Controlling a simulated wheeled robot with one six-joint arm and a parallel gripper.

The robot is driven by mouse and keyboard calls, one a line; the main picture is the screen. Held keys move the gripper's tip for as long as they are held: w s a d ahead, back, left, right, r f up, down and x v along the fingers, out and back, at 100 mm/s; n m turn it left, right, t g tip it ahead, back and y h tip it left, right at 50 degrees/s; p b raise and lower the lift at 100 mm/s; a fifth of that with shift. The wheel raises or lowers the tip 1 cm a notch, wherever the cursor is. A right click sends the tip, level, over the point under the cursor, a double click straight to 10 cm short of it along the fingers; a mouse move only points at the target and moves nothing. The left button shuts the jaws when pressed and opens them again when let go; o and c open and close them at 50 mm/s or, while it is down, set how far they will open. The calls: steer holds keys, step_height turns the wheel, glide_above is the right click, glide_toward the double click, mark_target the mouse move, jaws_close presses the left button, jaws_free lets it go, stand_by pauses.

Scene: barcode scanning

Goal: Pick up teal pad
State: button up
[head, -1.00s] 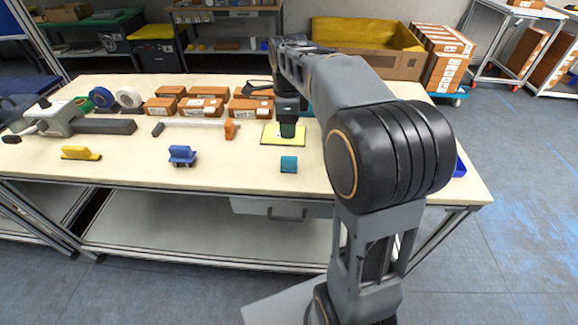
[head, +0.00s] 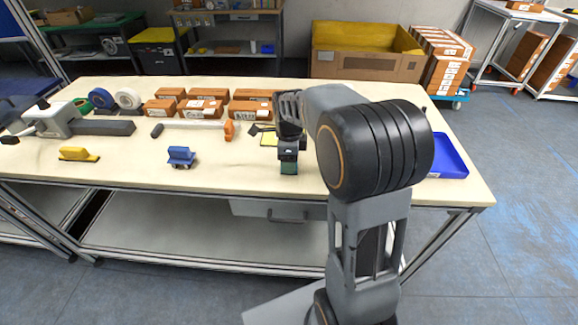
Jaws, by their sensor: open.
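The teal pad (head: 289,169) is a small block near the front edge of the table, right of centre. My gripper (head: 288,158) points down directly over it and hides its upper part. The jaws are open. I cannot tell whether the fingers touch the pad or straddle it.
The table (head: 227,177) also holds a blue block (head: 181,156) and a yellow block (head: 78,154) to the left. A blue tray (head: 449,158) lies at the right end.

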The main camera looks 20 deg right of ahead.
steer(key=shift+f, duration=0.65)
jaws_close()
steer(key=shift+r, duration=0.1)
